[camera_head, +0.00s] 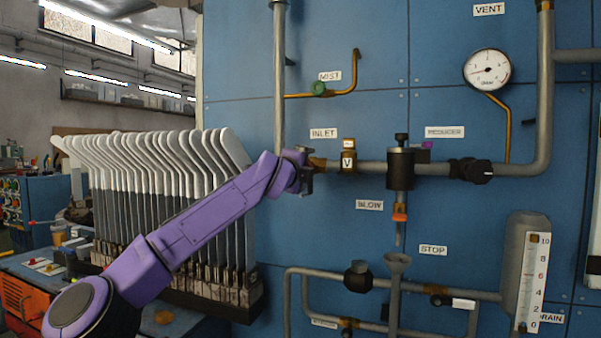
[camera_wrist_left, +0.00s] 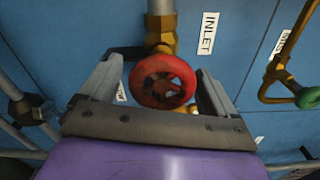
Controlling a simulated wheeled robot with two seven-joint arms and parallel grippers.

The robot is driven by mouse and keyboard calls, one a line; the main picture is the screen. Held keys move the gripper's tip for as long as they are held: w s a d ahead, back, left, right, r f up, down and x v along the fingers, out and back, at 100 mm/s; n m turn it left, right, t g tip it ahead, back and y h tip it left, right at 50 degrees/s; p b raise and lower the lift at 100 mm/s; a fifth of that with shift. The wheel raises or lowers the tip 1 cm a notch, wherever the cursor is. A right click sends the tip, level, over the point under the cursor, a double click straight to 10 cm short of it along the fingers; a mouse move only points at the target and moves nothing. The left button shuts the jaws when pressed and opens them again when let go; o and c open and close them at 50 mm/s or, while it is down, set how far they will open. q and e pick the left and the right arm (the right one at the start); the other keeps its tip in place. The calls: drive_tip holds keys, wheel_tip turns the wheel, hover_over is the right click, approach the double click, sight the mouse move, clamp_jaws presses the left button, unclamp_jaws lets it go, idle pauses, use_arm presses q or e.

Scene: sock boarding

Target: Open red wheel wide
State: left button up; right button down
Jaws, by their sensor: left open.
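The red wheel (camera_wrist_left: 162,82) is a round handwheel on a brass valve, next to the INLET label (camera_wrist_left: 208,33). In the left wrist view it sits between the two open fingers of my left gripper (camera_head: 309,172), with a gap showing on each side. In the head view the gripper is at the left end of the horizontal pipe, below the INLET label, and the wheel is hidden behind it. I cannot tell how far the wheel is turned. My right gripper is not in view.
A green knob (camera_head: 319,89) on a thin brass pipe is above the gripper, under the MIST label. A brass block marked V (camera_head: 348,160) and a dark reducer (camera_head: 400,168) lie to the right along the pipe. A rack of white sock boards (camera_head: 165,190) stands to the left.

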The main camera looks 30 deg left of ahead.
use_arm(q)
drive_tip(key=v, duration=0.9)
drive_tip(key=shift+s+b, duration=0.2)
drive_tip(key=shift+b, duration=0.25)
drive_tip(key=shift+d, duration=0.1)
